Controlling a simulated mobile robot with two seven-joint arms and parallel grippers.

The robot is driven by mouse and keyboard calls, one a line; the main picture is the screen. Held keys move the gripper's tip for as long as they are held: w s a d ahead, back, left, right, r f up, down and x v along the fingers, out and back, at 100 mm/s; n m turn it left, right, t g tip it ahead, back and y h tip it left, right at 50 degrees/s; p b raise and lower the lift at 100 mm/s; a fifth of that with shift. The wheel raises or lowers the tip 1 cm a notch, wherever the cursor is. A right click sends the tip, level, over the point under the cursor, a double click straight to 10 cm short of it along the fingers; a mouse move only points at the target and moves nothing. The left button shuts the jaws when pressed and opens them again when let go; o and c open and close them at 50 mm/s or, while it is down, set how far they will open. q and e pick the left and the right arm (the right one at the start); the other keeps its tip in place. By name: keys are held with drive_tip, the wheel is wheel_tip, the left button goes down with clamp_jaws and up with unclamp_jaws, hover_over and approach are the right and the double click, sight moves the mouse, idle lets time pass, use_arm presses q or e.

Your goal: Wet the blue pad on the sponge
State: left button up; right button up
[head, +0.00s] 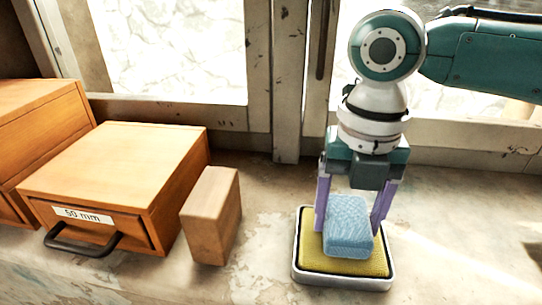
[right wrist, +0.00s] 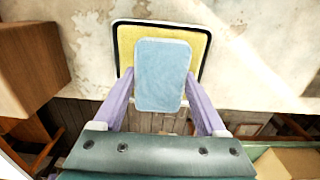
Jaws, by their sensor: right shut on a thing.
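The blue pad (head: 348,228) is between the purple fingers of my right gripper (head: 350,212), which is shut on it. The yellow sponge (head: 315,257) lies in a shallow white-rimmed tray (head: 340,283) on the ledge. In the head view the pad is over the middle of the sponge; I cannot tell whether it touches. In the right wrist view the pad (right wrist: 162,75) overlaps the sponge (right wrist: 200,42), with yellow showing on three sides. My left gripper is not in view.
A wooden block (head: 211,217) stands left of the tray. A wooden drawer box (head: 125,170) with a black handle and a "50 mm" label is farther left, beside another box (head: 35,125). Window frames (head: 288,80) rise behind. The ledge right of the tray is clear.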

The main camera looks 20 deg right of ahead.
sight(348, 215)
idle(0.5)
drive_tip(key=shift+f+b, duration=0.3)
drive_tip(key=shift+f, duration=0.15)
idle(0.5)
idle(0.7)
drive_tip(key=shift+f, duration=0.1)
idle(0.6)
wheel_tip(348, 215, up, 7)
drive_tip(key=p, duration=0.8)
idle(0.6)
